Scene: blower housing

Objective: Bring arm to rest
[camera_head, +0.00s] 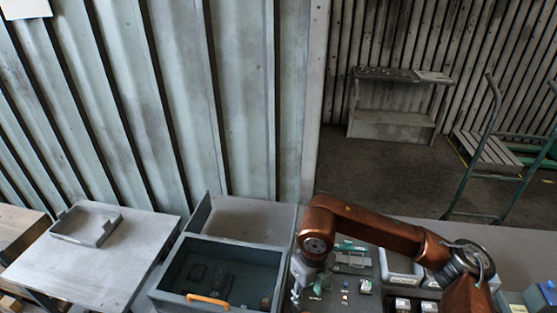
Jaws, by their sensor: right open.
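My right arm reaches in from the lower right, its copper-coloured links bent over the work surface. Its gripper (296,294) points down just right of the dark bin (226,245), over the left edge of the work surface. The gripper is open, and I see nothing held in it. It is small in the picture, so its exact height above the surface is hard to tell. My left gripper is not in view.
The dark bin has an orange handle (207,300) and dark parts inside. Small parts and trays (402,268) crowd the surface under my right arm. A grey side table (95,258) holds a shallow tray (86,226). A green-framed cart (489,150) stands behind.

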